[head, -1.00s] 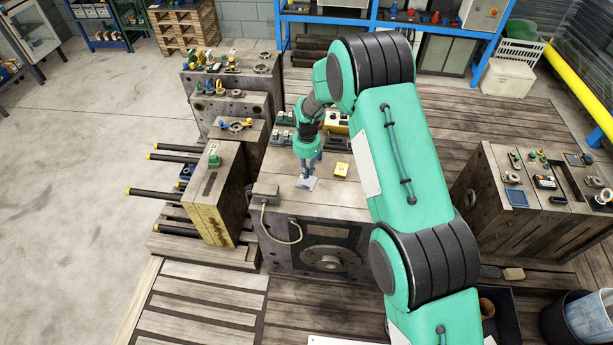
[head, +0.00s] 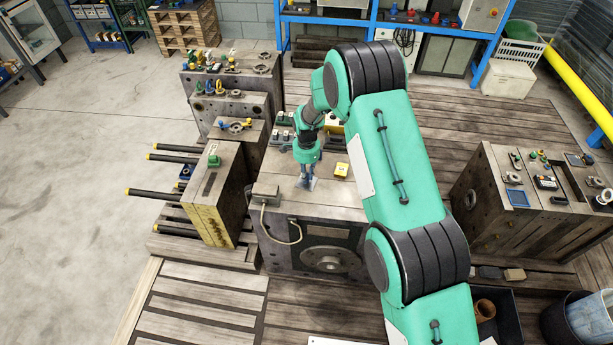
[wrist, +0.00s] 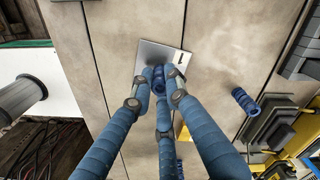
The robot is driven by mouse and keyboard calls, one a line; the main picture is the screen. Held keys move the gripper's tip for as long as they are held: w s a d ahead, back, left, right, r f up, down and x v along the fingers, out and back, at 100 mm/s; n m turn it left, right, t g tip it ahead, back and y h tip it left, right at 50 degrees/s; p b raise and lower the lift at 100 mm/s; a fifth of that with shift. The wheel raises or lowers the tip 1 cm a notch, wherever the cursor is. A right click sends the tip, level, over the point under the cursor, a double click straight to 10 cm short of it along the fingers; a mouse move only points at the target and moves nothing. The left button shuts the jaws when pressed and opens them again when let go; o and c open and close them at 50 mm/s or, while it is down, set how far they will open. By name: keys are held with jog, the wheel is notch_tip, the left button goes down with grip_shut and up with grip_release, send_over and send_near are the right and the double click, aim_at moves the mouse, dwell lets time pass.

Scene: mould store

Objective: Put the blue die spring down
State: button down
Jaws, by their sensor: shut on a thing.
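The blue die spring (wrist: 158,79) is between the fingertips of my gripper (wrist: 160,92) in the wrist view. My gripper is shut on it, above or at a small grey metal plate (wrist: 150,54) marked "1". I cannot tell whether the spring touches the plate. In the head view my gripper (head: 307,183) points down at the plate (head: 314,185) and hides much of it; the spring is too small to make out there. A second blue spring (wrist: 244,101) lies apart, to the right in the wrist view.
The plate lies on a large steel mould block (head: 335,203). A yellow box (head: 342,170) sits right of my gripper, and a grey junction box (head: 265,190) with a cable sits left. Bare block top lies between them. A mould half with long rods (head: 215,190) stands further left.

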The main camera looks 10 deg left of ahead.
jog(key=c, duration=1.7)
grip_release()
jog(key=shift+f, duration=0.1)
notch_tip(320, 180, up, 12)
jog(key=shift+r+p, duration=0.15)
jog(key=shift+p, duration=0.7)
